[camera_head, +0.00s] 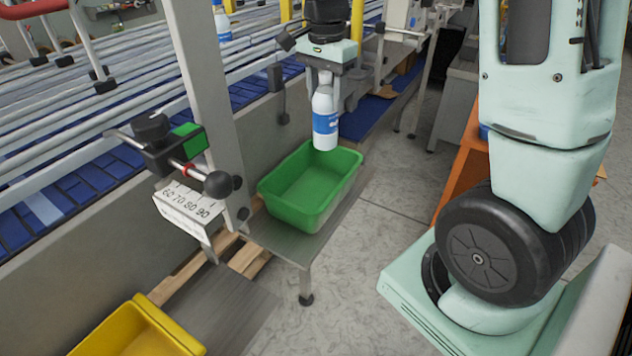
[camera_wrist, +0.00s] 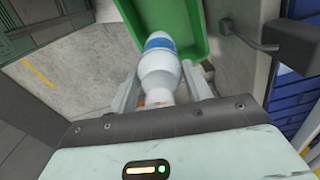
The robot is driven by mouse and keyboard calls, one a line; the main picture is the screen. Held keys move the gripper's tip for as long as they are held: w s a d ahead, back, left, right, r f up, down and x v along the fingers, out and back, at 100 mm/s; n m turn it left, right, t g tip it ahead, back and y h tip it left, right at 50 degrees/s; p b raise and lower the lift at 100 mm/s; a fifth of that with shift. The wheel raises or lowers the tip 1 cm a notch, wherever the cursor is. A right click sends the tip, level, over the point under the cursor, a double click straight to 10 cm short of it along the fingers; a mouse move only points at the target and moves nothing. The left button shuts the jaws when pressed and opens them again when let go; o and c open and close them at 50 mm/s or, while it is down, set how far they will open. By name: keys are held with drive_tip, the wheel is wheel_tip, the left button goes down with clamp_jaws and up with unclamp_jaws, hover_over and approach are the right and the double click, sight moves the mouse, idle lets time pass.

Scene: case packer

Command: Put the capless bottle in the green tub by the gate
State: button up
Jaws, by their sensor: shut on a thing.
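A white bottle with a blue label (camera_head: 325,122) hangs upright in my gripper (camera_head: 325,78). My gripper is shut on the bottle's upper part. The bottle is above the right side of the green tub (camera_head: 300,215), apart from its floor. The tub stands on a grey bench and looks empty in the head view. In the wrist view the bottle (camera_wrist: 158,72) sits between the two fingers (camera_wrist: 160,92), with the green tub (camera_wrist: 148,12) beyond it. The bottle's top is hidden by the fingers, so I cannot tell whether it has a cap.
A yellow tub (camera_head: 140,330) stands at the front left. A grey post (camera_head: 205,90) with a clamp and a number scale (camera_head: 188,208) rises left of the green tub. A conveyor (camera_head: 90,175) runs behind, with another bottle (camera_head: 222,24) on it. Clear floor lies right of the bench.

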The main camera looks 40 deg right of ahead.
drive_tip(key=f, duration=0.2)
drive_tip(key=a+f+n, duration=0.1)
drive_tip(key=f, duration=0.1)
drive_tip(key=w+a+f+n, duration=0.1)
drive_tip(key=f, duration=0.1)
drive_tip(key=shift+w+a, duration=0.1)
wheel_tip(320, 180, down, 9)
drive_tip(key=p, duration=0.2)
drive_tip(key=shift+f, duration=0.2)
drive_tip(key=shift+w, duration=0.1)
drive_tip(key=shift+f, duration=0.2)
drive_tip(key=o, duration=1.5)
wheel_tip(320, 180, up, 12)
drive_tip(key=shift+r+b, duration=0.25)
drive_tip(key=shift+b, duration=0.55)
